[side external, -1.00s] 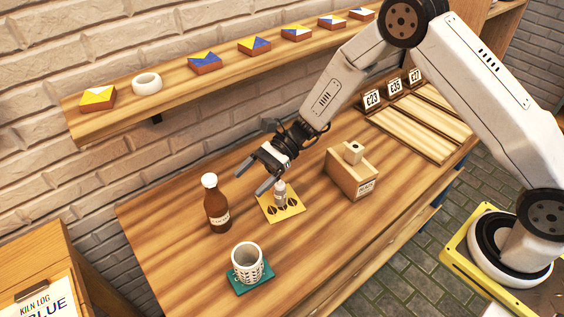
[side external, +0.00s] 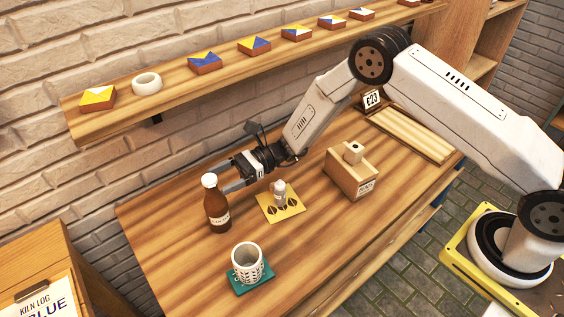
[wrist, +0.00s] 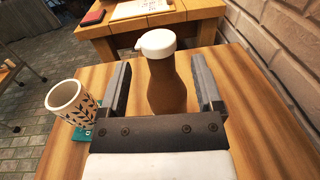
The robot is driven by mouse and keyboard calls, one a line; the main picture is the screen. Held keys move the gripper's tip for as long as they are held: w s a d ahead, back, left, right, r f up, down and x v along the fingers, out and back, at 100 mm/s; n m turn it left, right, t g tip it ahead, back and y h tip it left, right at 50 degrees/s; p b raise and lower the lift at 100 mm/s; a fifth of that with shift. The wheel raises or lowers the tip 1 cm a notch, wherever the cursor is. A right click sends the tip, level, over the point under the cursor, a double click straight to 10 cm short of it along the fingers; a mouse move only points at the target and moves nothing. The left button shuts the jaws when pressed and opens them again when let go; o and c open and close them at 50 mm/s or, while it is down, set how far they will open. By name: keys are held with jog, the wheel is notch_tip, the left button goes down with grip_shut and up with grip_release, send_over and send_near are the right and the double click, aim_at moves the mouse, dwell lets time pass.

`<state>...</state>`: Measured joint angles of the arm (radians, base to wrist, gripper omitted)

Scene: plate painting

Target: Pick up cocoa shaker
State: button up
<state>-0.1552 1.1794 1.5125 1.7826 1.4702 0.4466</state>
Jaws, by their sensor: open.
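The cocoa shaker, a brown bottle with a white cap (side external: 216,210), stands upright at the left of the wooden table. Its pale label is too small to read surely. My gripper (side external: 229,186) is open, low and level, with its fingers reaching to the bottle's right side in the side view. In the wrist view the bottle (wrist: 166,88) appears between the two open fingers (wrist: 160,66), with a gap on each side. I cannot tell how far the fingertips reach around it.
A patterned white cup (side external: 247,262) stands on a green coaster (side external: 240,288) in front. A small grey-white shaker (side external: 280,194) stands on a yellow card (side external: 295,208) to the right. A wooden box (side external: 351,175) is farther right. The wall shelf (side external: 220,78) runs behind.

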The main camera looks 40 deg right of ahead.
aim_at(206, 198)
jog(key=shift+w+a+f, duration=0.1)
jog(key=shift+a, duration=1.25)
jog(key=shift+w+a, duration=0.1)
jog(key=shift+a, duration=1.25)
grip_shut()
